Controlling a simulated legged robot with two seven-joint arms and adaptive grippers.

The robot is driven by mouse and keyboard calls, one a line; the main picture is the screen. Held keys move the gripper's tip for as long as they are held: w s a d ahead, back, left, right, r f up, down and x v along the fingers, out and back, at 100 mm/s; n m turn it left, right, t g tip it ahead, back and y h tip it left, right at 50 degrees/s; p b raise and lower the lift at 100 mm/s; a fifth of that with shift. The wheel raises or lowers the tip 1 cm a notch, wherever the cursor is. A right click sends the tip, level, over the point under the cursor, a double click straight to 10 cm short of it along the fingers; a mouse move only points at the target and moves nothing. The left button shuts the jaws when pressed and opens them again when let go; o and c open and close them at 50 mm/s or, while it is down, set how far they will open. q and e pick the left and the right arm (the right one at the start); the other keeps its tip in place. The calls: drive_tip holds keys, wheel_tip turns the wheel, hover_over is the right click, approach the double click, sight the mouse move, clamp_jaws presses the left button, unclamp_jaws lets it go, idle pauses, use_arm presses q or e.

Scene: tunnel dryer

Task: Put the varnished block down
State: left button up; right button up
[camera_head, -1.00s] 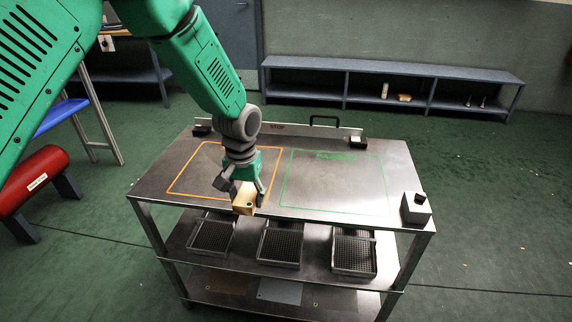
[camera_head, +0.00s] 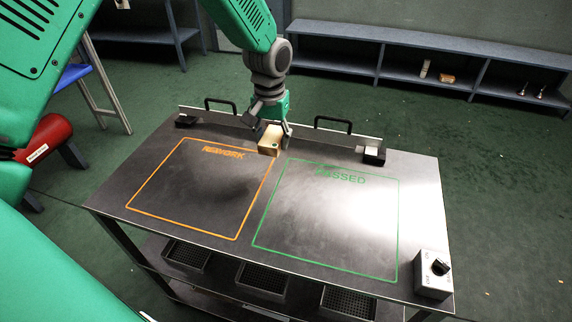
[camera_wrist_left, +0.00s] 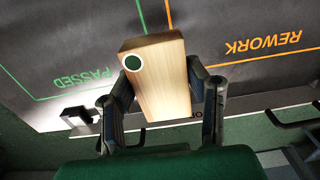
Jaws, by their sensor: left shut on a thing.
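The varnished block (camera_head: 270,141) is pale wood with a dark green dot ringed in white on one face. My left gripper (camera_head: 272,128) is shut on it near the back edge of the table, between the orange and green outlines. In the left wrist view, the block (camera_wrist_left: 160,85) sits between both fingers of the gripper (camera_wrist_left: 165,105). The orange REWORK area (camera_head: 195,190) lies at left and the green PASSED area (camera_head: 335,215) at right, both empty. Whether the block touches the tabletop is hard to tell. My right gripper is not in view.
The metal table (camera_head: 420,190) has a raised back strip with black handles (camera_head: 333,124). A grey box with a black knob (camera_head: 433,272) stands at the front right corner. A small black block with a white top (camera_head: 374,155) sits back right. Mesh trays (camera_head: 262,278) are on the shelf below.

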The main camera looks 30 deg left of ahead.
use_arm(q)
hover_over(273, 174)
drive_tip(key=a, duration=0.1)
wheel_tip(273, 174, down, 6)
drive_tip(key=shift+b, duration=0.3)
drive_tip(key=shift+d+f, duration=0.45)
drive_tip(key=shift+d, duration=0.05)
drive_tip(key=f, duration=0.2)
drive_tip(key=shift+s+d+f, duration=0.1)
drive_tip(key=shift+d+f, duration=0.25)
drive_tip(key=shift+f, duration=0.05)
drive_tip(key=shift+a+f, duration=0.15)
drive_tip(key=shift+a, duration=0.3)
drive_tip(key=o, duration=1.3)
drive_tip(key=shift+a, duration=0.25)
drive_tip(key=shift+d, duration=0.3)
drive_tip(key=shift+d+r, duration=0.15)
drive_tip(key=shift+r, duration=0.3)
drive_tip(key=r, duration=1)
drive_tip(key=shift+a+r+p, duration=0.15)
drive_tip(key=shift+a+p, duration=0.2)
drive_tip(key=shift+p, duration=0.05)
drive_tip(key=shift+d+r, duration=0.15)
drive_tip(key=shift+r, duration=0.3)
drive_tip(key=shift+d, duration=0.15)
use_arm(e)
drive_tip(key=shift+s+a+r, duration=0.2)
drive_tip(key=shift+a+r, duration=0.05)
